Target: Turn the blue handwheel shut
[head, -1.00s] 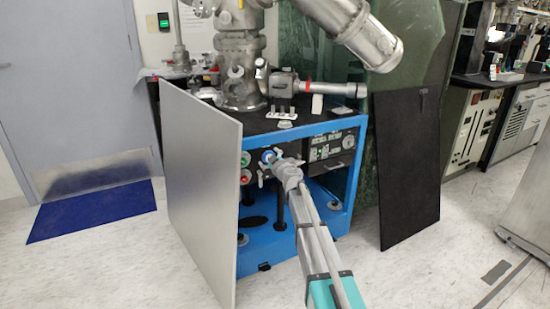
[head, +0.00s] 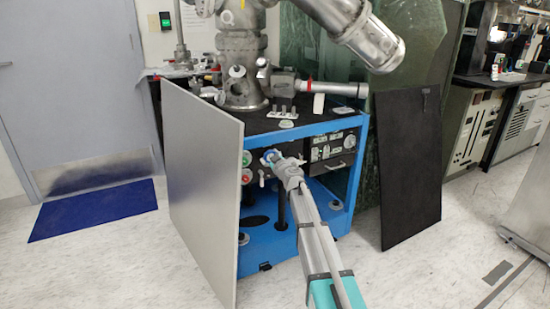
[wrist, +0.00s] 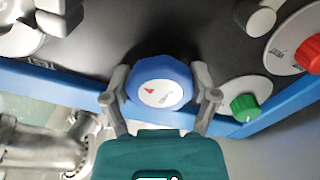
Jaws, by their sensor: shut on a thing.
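The blue handwheel (wrist: 160,82) shows in the middle of the wrist view, with a white face bearing a red mark and some small dark print. My gripper (wrist: 163,95) has one finger on each side of it and is shut on its rim. In the head view the handwheel (head: 268,156) is a small blue spot at the front of the blue-framed bench (head: 292,127), partly hidden by my gripper (head: 275,163).
A green knob (wrist: 245,107) and a red knob (wrist: 312,52) sit beside the handwheel. A grey panel (head: 200,185) stands left of the bench, close to the knobs. A black panel (head: 410,165) leans at the right. The floor (head: 430,275) in front is clear.

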